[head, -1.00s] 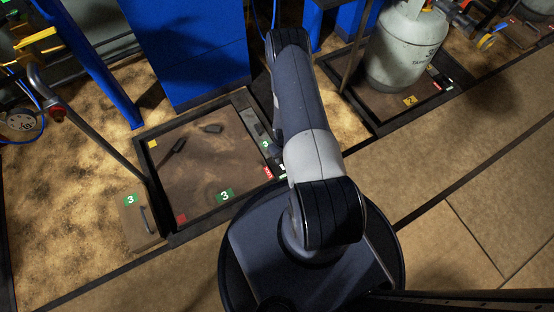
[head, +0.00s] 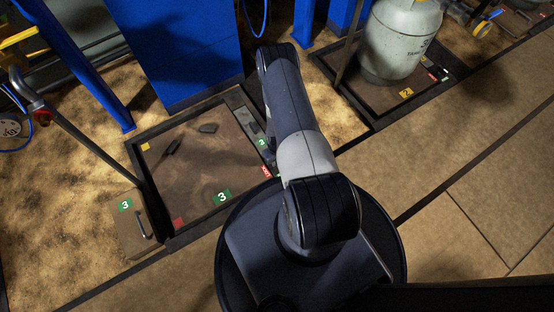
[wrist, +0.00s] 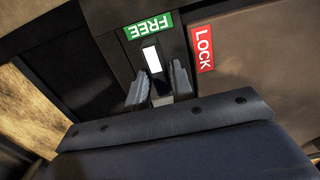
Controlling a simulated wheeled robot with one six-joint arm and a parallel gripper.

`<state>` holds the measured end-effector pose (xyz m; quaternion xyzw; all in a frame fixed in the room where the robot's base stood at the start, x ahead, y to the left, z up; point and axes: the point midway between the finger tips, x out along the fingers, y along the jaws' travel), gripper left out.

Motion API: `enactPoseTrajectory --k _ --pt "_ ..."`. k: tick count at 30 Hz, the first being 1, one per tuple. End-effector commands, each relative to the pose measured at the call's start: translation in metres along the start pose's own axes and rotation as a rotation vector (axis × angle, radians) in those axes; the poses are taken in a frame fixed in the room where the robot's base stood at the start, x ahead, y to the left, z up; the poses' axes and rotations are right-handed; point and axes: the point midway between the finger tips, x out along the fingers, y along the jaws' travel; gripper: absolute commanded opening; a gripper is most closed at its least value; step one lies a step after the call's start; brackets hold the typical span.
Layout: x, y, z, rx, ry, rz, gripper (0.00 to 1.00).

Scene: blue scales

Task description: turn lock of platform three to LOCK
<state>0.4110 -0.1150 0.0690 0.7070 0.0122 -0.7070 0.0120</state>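Platform three (head: 195,180) is a brown plate in a dark frame, left of my arm in the head view, with a green 3 label (head: 222,196). Its lock shows in the wrist view as a white-tipped lever (wrist: 152,60). The white tip points at the green FREE label (wrist: 149,26). The red LOCK label (wrist: 204,49) is to the right of the lever; it also shows in the head view (head: 266,171). My gripper (wrist: 160,84) has its two fingers apart, one on each side of the lever. I cannot see either finger touching it. My arm hides the lever in the head view.
A grey gas cylinder (head: 400,40) stands on platform two at the upper right. A box with a green 3 label (head: 133,228) and a handle is left of platform three. The floor at right is clear.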

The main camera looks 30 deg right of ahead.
Motion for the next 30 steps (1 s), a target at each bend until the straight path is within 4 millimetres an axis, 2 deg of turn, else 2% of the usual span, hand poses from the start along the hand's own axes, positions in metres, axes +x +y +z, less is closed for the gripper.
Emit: enactPoseTrajectory --k 1,8,20,30 --pt "-0.0001 0.0000 0.0000 0.000 0.000 0.000 0.19" --pt "-0.0001 -0.0001 0.0001 0.000 0.000 0.000 0.00" --pt "0.0012 -0.0001 -0.0001 0.046 0.000 0.000 0.00" --pt "0.0032 0.0000 -0.0003 0.280 -0.001 0.000 0.00"
